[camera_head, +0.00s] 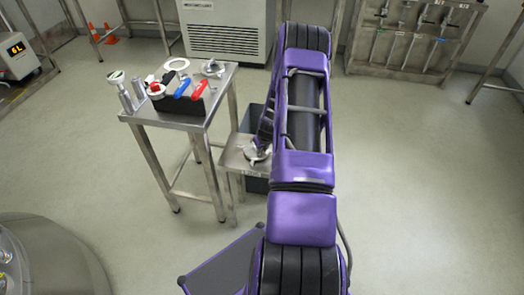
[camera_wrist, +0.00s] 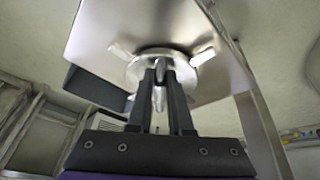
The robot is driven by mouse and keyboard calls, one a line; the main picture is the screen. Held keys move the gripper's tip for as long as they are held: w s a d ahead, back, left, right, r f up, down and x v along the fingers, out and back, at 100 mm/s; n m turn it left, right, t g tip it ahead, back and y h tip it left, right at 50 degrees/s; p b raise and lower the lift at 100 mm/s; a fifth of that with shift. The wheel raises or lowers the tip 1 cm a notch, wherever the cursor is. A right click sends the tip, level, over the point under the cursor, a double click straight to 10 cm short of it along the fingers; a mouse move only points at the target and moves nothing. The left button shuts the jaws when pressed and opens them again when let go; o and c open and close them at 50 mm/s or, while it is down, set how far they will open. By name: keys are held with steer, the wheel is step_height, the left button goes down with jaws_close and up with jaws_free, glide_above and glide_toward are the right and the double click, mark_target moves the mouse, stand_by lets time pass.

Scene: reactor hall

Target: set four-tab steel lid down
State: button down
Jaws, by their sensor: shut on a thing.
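The steel lid (camera_head: 256,155) is a small round disc with tabs sticking out around its rim and a central knob. In the wrist view the lid (camera_wrist: 137,72) sits right beyond my fingertips, with the fingers on its knob. My gripper (camera_wrist: 161,72) is shut on the lid. The lid is at the low steel stand (camera_head: 233,155), and its bare plate (camera_wrist: 95,30) fills the wrist view behind it. I cannot tell whether the lid touches the plate. In the head view my arm hides the gripper's fingers and part of the stand.
A taller steel table (camera_head: 215,108) stands left of the low stand. It holds a black box (camera_head: 180,104) with red and blue handles, a white ring (camera_head: 176,63) and a round steel fitting (camera_head: 213,68). A dark bin (camera_head: 256,184) is by the stand. Floor at right is clear.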

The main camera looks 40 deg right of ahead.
steer(key=shift+f, duration=0.3)
steer(key=c, duration=0.8)
jaws_free()
steer(key=p+v, duration=0.1)
steer(key=v, duration=1.1)
steer(key=shift+w+a+r+p, duration=0.1)
steer(key=shift+r+p, duration=0.1)
steer(key=shift+p, duration=0.1)
